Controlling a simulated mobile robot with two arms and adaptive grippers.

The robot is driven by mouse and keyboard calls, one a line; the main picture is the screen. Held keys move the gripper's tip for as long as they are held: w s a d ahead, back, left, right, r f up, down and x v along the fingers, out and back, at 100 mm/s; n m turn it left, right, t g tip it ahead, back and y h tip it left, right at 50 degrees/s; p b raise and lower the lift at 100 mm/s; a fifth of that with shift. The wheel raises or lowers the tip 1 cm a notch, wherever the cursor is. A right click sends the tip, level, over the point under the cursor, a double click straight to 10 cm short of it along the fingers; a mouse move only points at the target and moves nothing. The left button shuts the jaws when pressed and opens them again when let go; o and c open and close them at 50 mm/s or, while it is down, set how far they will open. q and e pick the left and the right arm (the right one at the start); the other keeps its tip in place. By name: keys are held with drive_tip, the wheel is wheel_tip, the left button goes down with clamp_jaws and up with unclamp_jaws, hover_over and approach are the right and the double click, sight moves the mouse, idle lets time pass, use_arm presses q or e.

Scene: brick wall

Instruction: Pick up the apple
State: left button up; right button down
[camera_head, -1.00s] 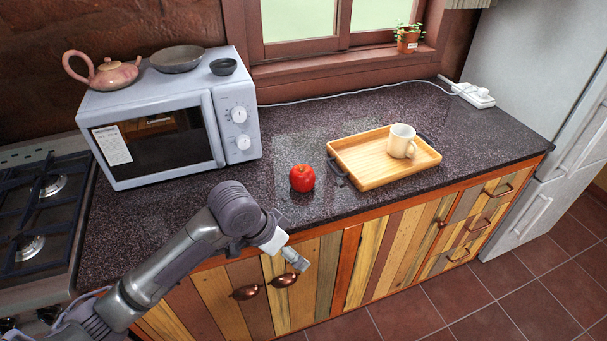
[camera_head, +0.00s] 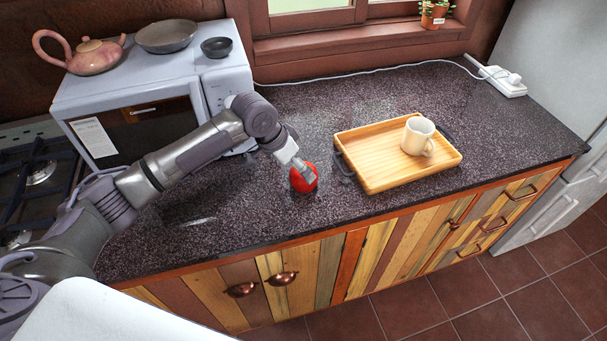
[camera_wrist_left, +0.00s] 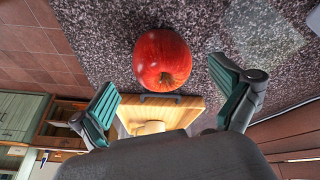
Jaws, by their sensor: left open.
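The red apple (camera_head: 304,179) sits on the dark speckled countertop, just left of the wooden tray. My left gripper (camera_head: 306,172) is over the apple in the head view and partly covers it. In the left wrist view the apple (camera_wrist_left: 162,60) is ahead of and between the spread green-padded fingers of my left gripper (camera_wrist_left: 168,103). The gripper is open and empty, and I see no finger touching the apple. My right gripper is not in view.
A wooden tray (camera_head: 377,179) holding a white mug (camera_head: 418,136) stands right of the apple. A microwave (camera_head: 150,85) with a teapot (camera_head: 92,55) and two bowls on top stands behind my left arm. The counter behind the apple is clear. The counter's front edge is close.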

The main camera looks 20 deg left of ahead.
use_arm(q)
drive_tip(key=shift+p+x, duration=0.65)
drive_tip(key=shift+x, duration=1.7)
drive_tip(key=shift+w+f, duration=0.3)
drive_tip(key=shift+f, duration=0.15)
drive_tip(key=shift+s+r, duration=0.1)
drive_tip(key=c, duration=1.3)
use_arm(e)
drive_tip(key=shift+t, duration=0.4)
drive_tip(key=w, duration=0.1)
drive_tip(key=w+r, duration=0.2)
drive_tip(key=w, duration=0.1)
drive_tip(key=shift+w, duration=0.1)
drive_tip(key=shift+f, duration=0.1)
